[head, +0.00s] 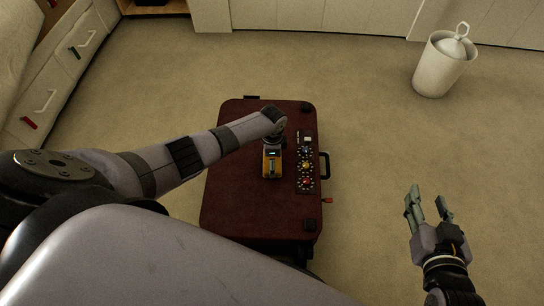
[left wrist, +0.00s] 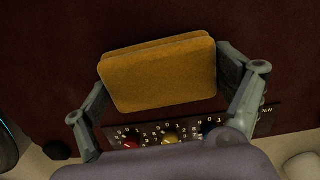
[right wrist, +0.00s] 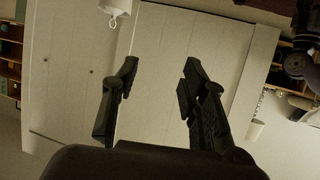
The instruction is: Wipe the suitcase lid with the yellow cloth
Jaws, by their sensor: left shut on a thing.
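The dark red suitcase (head: 240,212) lies flat on the floor with its lid closed. A panel of coloured dials (head: 306,165) runs along its right part, and the dials also show in the left wrist view (left wrist: 170,137). The folded yellow cloth (left wrist: 160,75) is between the fingers of my left gripper (left wrist: 160,85), which is shut on it. In the head view the cloth (head: 271,168) is over the lid, just left of the dials; whether it touches the lid I cannot tell. My right gripper (head: 428,208) is open and empty, right of the suitcase; its fingers also show in the right wrist view (right wrist: 157,95).
A white lidded bin (head: 440,68) stands on the floor at the back right. White drawers (head: 75,45) stand at the left. A black handle (head: 325,165) sticks out from the suitcase's right side. The carpet between suitcase and bin is clear.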

